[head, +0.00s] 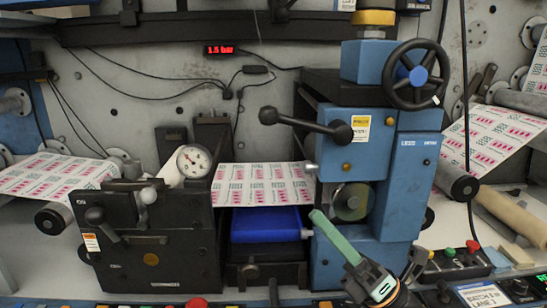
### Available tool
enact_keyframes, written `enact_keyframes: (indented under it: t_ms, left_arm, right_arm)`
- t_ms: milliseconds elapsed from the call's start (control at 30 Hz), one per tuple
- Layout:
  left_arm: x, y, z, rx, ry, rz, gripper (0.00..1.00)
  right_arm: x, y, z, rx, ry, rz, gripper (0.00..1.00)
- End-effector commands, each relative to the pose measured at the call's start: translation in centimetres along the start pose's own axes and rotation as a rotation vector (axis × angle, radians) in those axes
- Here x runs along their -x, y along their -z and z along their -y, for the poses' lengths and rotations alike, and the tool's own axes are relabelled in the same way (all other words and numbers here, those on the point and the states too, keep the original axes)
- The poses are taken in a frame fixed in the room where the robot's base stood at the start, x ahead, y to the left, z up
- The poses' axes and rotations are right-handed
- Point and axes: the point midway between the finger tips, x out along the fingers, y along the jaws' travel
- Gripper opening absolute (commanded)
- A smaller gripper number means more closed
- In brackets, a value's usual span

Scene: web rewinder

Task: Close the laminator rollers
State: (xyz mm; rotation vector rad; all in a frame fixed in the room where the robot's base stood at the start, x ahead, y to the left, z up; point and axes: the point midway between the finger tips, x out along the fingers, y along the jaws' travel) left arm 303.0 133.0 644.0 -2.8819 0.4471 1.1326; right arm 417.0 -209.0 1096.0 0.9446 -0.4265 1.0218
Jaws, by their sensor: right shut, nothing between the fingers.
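A blue press unit (408,165) stands right of centre. A black lever (305,124) with rounded ends sticks out to the left from its upper front. A metal roller end (350,203) shows low in the unit's front. The printed web (262,184) enters it from the left. I cannot tell which unit is the laminator, or whether its rollers touch. My right gripper (316,217), with a long green finger part, comes up from the bottom in front of the unit's lower left edge. It is shut and empty, well below the lever. My left gripper is not in view.
A black handwheel (415,75) tops the blue unit. A black unit (150,235) with a round gauge (194,161) and small levers stands left. A blue tray (266,225) lies between them. Control buttons (460,255) line the lower right. A red display (220,50) reads 1.5 bar.

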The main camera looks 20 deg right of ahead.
Motion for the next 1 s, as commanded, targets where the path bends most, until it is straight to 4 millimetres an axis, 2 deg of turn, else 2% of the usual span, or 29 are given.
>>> enact_keyframes:
  t_ms: [167,567,767,1000]
  left_arm:
    - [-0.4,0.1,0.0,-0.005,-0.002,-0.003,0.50]
    - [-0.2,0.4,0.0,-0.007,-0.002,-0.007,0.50]
    - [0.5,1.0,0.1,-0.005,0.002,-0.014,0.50]
    - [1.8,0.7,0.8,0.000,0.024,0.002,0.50]
  right_arm:
    - [-0.2,0.0,-0.9,0.079,-0.046,-0.026,0.00]
    - [-0.7,0.0,-1.0,0.079,-0.047,-0.027,0.00]
    - [-3.5,-0.1,-1.3,0.079,-0.050,-0.027,0.00]
    - [-8.8,-0.1,-1.6,0.079,-0.049,-0.026,0.00]
